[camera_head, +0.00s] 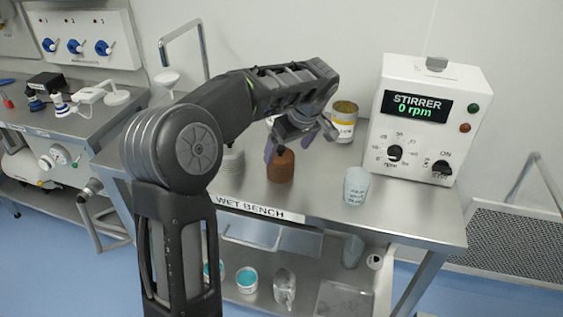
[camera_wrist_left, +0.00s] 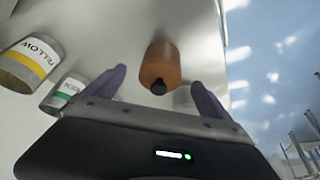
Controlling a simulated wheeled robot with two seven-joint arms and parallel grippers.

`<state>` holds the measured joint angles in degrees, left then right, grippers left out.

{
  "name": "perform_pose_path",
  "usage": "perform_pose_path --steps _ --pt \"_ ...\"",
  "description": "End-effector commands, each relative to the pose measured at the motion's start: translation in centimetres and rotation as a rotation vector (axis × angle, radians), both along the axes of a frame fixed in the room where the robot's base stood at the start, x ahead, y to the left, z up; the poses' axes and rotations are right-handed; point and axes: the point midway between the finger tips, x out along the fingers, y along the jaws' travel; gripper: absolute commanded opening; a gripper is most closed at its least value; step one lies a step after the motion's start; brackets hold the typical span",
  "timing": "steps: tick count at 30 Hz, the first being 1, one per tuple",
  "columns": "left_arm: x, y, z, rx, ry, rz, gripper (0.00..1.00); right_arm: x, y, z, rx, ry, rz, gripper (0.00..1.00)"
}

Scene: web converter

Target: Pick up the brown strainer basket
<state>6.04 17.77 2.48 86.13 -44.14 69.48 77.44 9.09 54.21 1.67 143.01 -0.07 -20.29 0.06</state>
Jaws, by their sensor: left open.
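The brown strainer basket (camera_head: 281,170) appears as a brown, roughly cylindrical piece standing on the wet bench, near its front edge. In the left wrist view the brown piece (camera_wrist_left: 161,62) shows a small black knob at its near end. My left gripper (camera_head: 288,148) is above it, with its purple fingers spread. In the left wrist view my left gripper (camera_wrist_left: 158,78) has one finger on each side of the brown piece, with gaps visible. I cannot tell whether the fingertips reach its depth. My right gripper is not in view.
A yellow-labelled can (camera_head: 344,122) stands behind, right of the basket. A green-labelled container (camera_wrist_left: 62,93) is beside it in the wrist view. A frosted cup (camera_head: 356,186) and the white stirrer box (camera_head: 428,120) stand right.

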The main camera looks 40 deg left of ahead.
Motion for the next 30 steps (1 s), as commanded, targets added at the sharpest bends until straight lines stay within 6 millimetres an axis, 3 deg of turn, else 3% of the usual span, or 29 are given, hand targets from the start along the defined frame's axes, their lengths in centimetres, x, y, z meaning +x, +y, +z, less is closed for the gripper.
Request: perform_pose_path --steps 10,22,30 --pt "0.3 0.9 -2.3 0.0 0.002 -0.001 0.94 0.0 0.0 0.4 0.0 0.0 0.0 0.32" --pt "0.4 1.3 -2.9 0.0 0.002 -0.001 0.94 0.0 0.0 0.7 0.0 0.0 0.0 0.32" --pt "0.7 2.9 -6.2 -0.001 0.003 0.0 0.94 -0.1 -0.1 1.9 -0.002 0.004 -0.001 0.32"
